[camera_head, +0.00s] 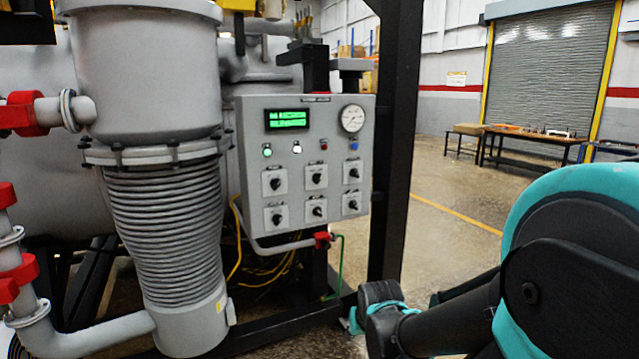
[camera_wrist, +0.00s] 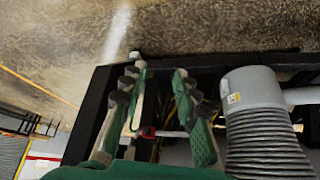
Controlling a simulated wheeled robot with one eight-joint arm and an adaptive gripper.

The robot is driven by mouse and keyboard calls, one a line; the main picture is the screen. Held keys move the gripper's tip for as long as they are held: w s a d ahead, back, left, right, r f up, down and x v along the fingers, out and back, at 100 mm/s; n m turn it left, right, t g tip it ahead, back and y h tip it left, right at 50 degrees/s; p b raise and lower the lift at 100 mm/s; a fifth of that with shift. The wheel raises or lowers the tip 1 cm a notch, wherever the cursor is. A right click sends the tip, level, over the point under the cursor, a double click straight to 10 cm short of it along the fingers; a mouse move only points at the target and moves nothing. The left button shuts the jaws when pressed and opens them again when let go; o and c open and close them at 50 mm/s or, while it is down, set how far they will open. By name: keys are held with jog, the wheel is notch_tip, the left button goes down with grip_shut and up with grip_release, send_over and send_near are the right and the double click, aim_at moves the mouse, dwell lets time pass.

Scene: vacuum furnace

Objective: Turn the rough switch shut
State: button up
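The grey control panel (camera_head: 330,148) is upright on the black frame in the head view. It carries two rows of black rotary switches, such as an upper-left one (camera_head: 275,184), an upper-middle one (camera_head: 316,178) and a lower-left one (camera_head: 276,217). Their labels are too small to read, so I cannot tell which is the rough switch. In the wrist view my gripper (camera_wrist: 158,75) is open, its green and grey fingers apart with nothing between them. It points toward the floor and frame beside the bellows. No panel switch is recognisable in the wrist view.
The ribbed bellows (camera_head: 170,230) stands left of the panel and shows in the wrist view (camera_wrist: 262,140). A black post (camera_head: 397,140) rises just right of the panel. A red valve handle (camera_head: 322,240) sits below it. Open floor (camera_head: 450,190) lies to the right.

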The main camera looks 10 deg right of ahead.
jog(key=w+r+m+t, duration=0.2)
jog(key=w+r+t, duration=0.25)
jog(key=w, duration=0.45)
jog(key=m+t+y, duration=0.2)
jog(key=t+y, duration=0.1)
jog(key=t, duration=0.8)
send_near(320, 180)
jog(key=x, duration=0.8)
jog(key=shift+w+a, duration=0.15)
jog(key=shift+w, duration=0.1)
grip_shut()
